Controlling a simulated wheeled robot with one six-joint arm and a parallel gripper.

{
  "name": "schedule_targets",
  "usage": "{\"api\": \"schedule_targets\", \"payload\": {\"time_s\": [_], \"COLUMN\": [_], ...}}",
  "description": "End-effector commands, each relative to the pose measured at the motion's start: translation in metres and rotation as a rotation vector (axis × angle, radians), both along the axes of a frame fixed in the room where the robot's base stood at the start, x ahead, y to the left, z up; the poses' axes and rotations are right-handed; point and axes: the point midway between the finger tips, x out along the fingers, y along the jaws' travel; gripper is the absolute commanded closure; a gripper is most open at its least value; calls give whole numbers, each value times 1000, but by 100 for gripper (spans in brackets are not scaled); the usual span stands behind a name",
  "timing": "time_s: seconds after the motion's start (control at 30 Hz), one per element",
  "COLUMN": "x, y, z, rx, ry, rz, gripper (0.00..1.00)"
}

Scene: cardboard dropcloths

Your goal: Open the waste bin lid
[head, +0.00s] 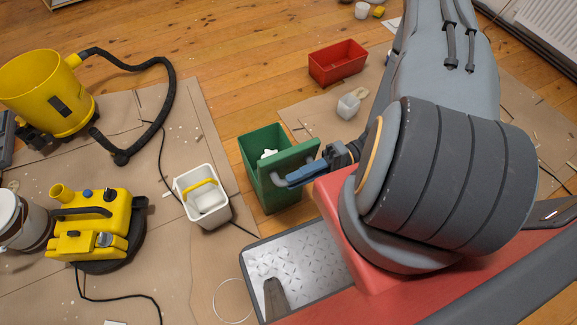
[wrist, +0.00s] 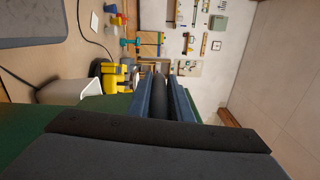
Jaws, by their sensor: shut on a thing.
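The green waste bin (head: 262,190) stands on the floor at the middle of the head view. Its lid (head: 296,158) is tilted up on the right side, and the bin's mouth shows with something white (head: 268,154) inside. My gripper (head: 306,173) has its blue fingers closed around the lid's dark grey handle (head: 279,181). In the wrist view the dark handle (wrist: 158,103) lies between the two blue fingers, with green surface (wrist: 25,135) at the left. The lid's hinge side is not clearly seen.
A white bucket with a yellow handle (head: 203,208) stands just left of the bin. A red crate (head: 338,63) and a small pale container (head: 348,106) lie behind. A yellow vacuum (head: 45,95) and yellow machine (head: 95,230) are at left. Cardboard covers much of the floor.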

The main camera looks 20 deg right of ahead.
Motion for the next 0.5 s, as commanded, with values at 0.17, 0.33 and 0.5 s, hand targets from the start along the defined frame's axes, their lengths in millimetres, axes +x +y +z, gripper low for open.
{"api": "schedule_targets", "payload": {"time_s": [0.17, 0.33, 0.5], "x": [-7, -10, -10], "y": [-1, -1, -1], "z": [-11, -14, -15], "rx": [-12, -14, -15], "ry": [1, 1, 1], "rz": [0, 1, 1], "gripper": [100, 100, 100]}}
